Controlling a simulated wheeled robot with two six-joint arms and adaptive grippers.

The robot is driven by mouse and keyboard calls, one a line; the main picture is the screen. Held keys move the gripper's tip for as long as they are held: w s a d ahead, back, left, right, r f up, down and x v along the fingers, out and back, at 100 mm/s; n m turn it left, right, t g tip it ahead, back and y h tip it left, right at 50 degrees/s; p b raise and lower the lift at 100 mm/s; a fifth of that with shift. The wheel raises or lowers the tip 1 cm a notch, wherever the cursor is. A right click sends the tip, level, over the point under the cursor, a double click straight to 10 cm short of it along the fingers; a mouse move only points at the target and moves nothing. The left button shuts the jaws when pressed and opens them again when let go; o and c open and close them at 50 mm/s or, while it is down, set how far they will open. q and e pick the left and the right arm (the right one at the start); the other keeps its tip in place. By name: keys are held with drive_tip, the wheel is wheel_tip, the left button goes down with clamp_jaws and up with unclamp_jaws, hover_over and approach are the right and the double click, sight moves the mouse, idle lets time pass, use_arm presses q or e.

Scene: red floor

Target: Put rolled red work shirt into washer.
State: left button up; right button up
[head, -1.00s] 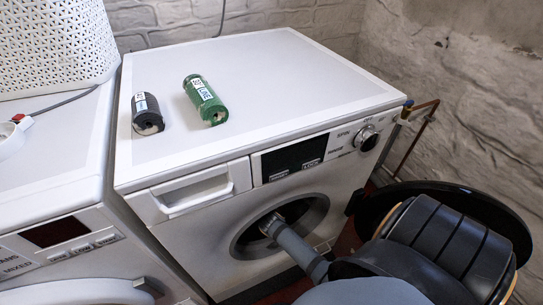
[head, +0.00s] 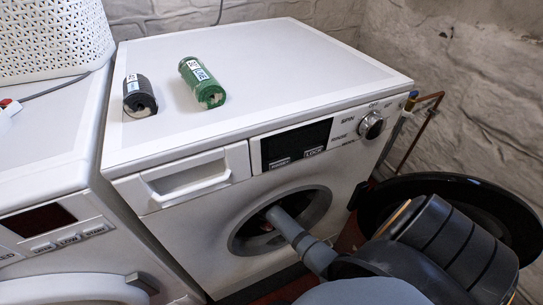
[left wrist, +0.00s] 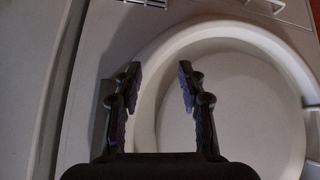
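The washer (head: 225,215) is white, with its round drum opening (head: 245,238) facing front and its black-rimmed door (head: 520,215) swung open to the right. My right arm (head: 312,255) comes in from the lower right and reaches into the opening. Its gripper is hidden inside the dark drum. A small reddish-brown patch shows near the arm's end, but I cannot tell whether it is the rolled red work shirt. My left gripper (left wrist: 159,68) is open and empty in the left wrist view, over a pale round door ring (left wrist: 150,100).
A dark roll (head: 140,97) and a green labelled roll (head: 202,84) lie on the washer top. A second white machine (head: 50,235) stands close at the left, with a white perforated basket (head: 50,40) on it. A pipe (head: 415,135) runs along the wall at the right.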

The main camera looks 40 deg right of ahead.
drive_tip(key=shift+f, duration=0.2)
drive_tip(key=o, duration=1.4)
drive_tip(key=shift+r, duration=0.15)
